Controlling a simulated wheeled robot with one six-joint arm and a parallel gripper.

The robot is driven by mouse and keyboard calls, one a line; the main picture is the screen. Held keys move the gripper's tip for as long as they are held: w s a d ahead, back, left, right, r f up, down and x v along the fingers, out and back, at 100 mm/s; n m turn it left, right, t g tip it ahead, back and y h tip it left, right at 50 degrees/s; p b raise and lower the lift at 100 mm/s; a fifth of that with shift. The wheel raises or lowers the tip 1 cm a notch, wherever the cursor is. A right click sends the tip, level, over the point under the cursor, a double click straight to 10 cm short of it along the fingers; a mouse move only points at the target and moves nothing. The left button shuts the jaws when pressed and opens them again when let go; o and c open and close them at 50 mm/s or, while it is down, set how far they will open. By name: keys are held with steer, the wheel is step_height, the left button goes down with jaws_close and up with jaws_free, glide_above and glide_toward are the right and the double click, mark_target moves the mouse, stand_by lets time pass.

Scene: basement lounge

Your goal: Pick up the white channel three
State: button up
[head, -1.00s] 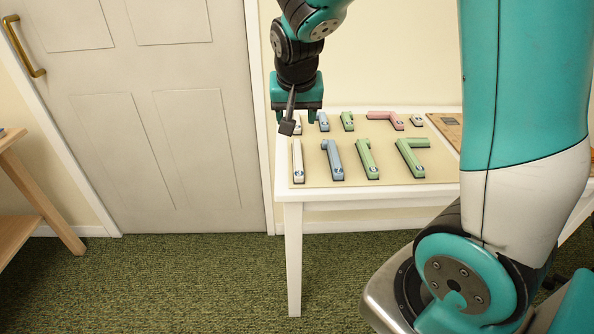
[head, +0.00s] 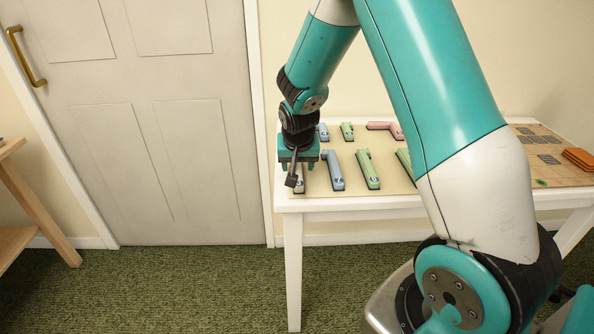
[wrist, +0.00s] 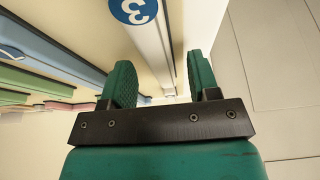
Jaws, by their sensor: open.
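The white channel three (head: 300,187) lies lengthwise at the left end of the front row on the table, mostly hidden by my gripper in the head view. In the wrist view the white channel (wrist: 150,42) carries a blue round label reading 3 and runs between my two green fingers. My gripper (head: 298,166) points down over it. In the wrist view my gripper (wrist: 161,80) is open, with a finger on each side of the white bar. I cannot tell whether either finger touches it.
A blue channel (head: 335,170) and a green channel (head: 368,170) lie to the right on the white table (head: 350,204). Behind are small blue, green and pink (head: 384,127) pieces. A board with orange tiles (head: 578,158) is at far right. A door stands left.

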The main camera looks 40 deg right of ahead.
steer(key=shift+w+f, duration=0.15)
steer(key=shift+f, duration=0.25)
steer(key=shift+c, duration=0.4)
steer(key=c, duration=0.9)
